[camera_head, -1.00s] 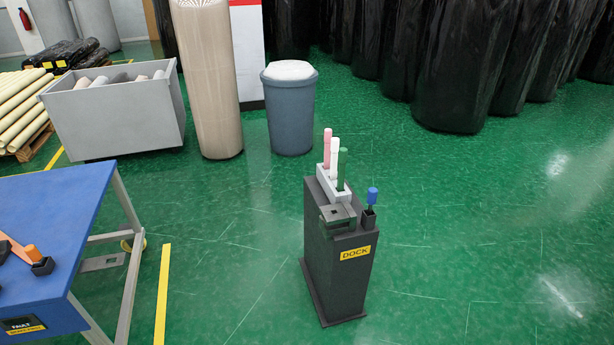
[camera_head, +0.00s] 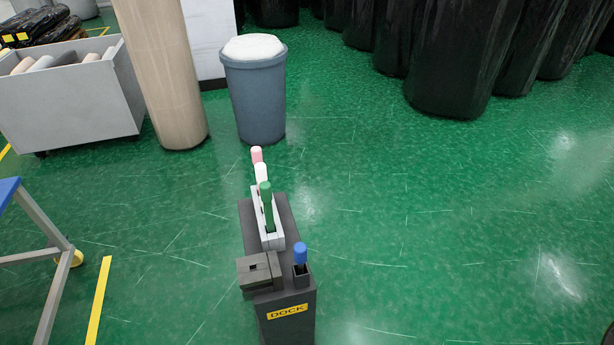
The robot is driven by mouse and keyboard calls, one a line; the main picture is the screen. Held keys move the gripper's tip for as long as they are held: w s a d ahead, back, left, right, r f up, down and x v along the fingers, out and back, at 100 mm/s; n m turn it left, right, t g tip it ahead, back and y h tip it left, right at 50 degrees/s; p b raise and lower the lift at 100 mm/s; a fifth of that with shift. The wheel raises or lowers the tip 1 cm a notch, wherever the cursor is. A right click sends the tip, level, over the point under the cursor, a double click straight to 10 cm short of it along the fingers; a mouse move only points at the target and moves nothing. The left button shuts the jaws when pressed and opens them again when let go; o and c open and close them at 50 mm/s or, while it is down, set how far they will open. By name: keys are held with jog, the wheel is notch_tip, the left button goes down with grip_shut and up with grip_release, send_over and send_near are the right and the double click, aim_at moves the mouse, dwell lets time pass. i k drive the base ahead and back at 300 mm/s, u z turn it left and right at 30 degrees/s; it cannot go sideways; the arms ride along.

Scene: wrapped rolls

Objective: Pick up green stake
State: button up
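The green stake (camera_head: 267,204) stands upright in a light grey slotted holder (camera_head: 277,239) on top of the dark dock stand (camera_head: 291,226). It is the nearest in a row, with a white stake (camera_head: 261,173) and a pink stake (camera_head: 256,155) behind it. A blue-topped stake (camera_head: 300,253) stands apart in a small dark socket at the stand's front right. The lower part of the green stake is hidden in the holder. My gripper is not in view.
A grey bin (camera_head: 256,98) with a white top stands behind the dock, beside a tall beige roll (camera_head: 166,75). A grey cart (camera_head: 70,105) of rolls is at left, a blue table (camera_head: 8,190) at the left edge. Black wrapped rolls (camera_head: 465,60) line the back. Floor right of the dock is clear.

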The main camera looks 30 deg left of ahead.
aim_at(266, 193)
jog(key=i, duration=3)
jog(key=u, duration=5.65)
jog(key=i, duration=1.05)
